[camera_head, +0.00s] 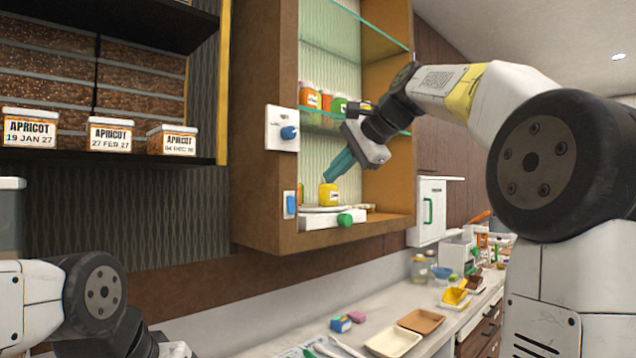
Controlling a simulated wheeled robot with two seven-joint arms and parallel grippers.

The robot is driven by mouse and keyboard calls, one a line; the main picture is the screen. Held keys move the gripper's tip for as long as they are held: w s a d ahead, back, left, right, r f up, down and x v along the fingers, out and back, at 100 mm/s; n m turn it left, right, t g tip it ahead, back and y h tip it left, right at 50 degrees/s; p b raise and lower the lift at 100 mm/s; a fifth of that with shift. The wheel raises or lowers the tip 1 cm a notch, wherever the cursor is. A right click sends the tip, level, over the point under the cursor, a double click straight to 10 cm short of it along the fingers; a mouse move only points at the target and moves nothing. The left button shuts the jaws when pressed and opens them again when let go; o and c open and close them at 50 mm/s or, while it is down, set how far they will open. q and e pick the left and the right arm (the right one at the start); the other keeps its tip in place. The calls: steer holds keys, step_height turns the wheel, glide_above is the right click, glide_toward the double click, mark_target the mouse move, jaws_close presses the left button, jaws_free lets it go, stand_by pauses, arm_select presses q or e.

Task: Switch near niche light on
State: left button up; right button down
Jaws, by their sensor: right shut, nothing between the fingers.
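The wooden niche (268,215) is an open cabinet on the wall with glass shelves. On its left front frame sit a blue rocker switch (291,205) on a small pale plate, low down, and a blue round knob (289,132) on a white plate, higher up. I cannot tell whether the niche light is lit. My right gripper (333,174) reaches into the niche's lower bay from the right. Its teal fingers are shut and empty, pointing down-left just above a yellow jar (329,196), to the right of the rocker switch. My left arm shows at lower left; its fingers are out of view.
The yellow jar stands above a white scale-like unit with a green knob (345,220). Several jars stand on the glass shelf (320,119). Apricot boxes (110,134) line a shelf at left. Trays (394,341) and small items lie on the counter below.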

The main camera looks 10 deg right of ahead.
steer(key=shift+s+d+r, duration=0.1)
stand_by(0.3)
steer(key=shift+s+f, duration=0.15)
steer(key=shift+f, duration=0.5)
glide_toward(292, 210)
step_height(292, 210, down, 3)
steer(key=shift+w+a+f, duration=0.15)
steer(key=shift+w+a, duration=0.6)
steer(key=shift+w, duration=0.3)
steer(key=shift+w+a+f, duration=0.2)
steer(key=shift+w+a, duration=0.6)
steer(key=shift+w, duration=0.2)
